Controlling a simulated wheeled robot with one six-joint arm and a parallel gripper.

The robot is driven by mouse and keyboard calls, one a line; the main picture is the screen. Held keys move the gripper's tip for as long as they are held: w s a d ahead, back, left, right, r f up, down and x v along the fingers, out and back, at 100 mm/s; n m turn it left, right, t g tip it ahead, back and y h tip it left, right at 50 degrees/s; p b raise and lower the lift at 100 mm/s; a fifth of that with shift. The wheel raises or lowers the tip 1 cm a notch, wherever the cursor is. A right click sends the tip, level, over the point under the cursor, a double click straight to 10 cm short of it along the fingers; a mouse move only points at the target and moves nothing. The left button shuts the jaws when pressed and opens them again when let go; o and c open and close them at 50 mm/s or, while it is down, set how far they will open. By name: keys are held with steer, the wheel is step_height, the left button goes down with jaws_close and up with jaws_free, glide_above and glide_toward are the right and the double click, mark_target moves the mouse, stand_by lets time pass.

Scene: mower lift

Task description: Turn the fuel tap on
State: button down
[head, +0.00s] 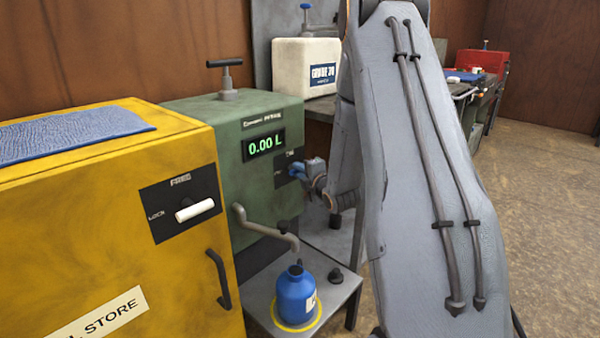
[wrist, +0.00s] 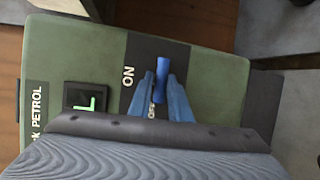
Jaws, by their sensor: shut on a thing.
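The fuel tap is a blue bar handle (wrist: 162,74) on a dark plate on the green petrol dispenser (head: 228,125). In the wrist view the bar runs up and down the picture, its lower end by a partly hidden label that looks like OFF. The ON label (wrist: 128,77) is to its left. My gripper (wrist: 162,86) is shut on the bar, one blue finger on each side. In the head view my gripper (head: 300,170) is at the dispenser's front panel, with the tap mostly hidden behind it. The display (head: 264,145) reads 0.00 L.
A blue bottle (head: 296,296) stands under the dispenser's spout (head: 265,228), on a yellow ring on a grey shelf. A yellow cabinet (head: 100,220) with a white-handled lock stands left. A white container (head: 306,66) is behind. My arm covers much of the right side.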

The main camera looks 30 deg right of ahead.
steer(key=shift+w+d+r+m+g+y+p, duration=0.15)
steer(key=shift+m+g+y+p, duration=0.6)
steer(key=shift+m+y+p, duration=1.05)
steer(key=shift+s+d+f+m+g+y+p, duration=0.15)
steer(key=shift+m+g+y+p, duration=0.65)
steer(key=shift+m+p, duration=1.95)
steer(key=shift+w+d+r+m+g+y+p, duration=0.2)
steer(key=shift+m+g+y+p, duration=0.85)
steer(key=shift+p, duration=2.05)
steer(key=shift+f+m+t+y, duration=0.1)
steer(key=shift+m+t+y, duration=0.25)
steer(key=shift+m+t, duration=0.05)
steer(key=c, duration=1.7)
jaws_free()
steer(key=shift+o, duration=0.2)
steer(key=shift+d, duration=0.2)
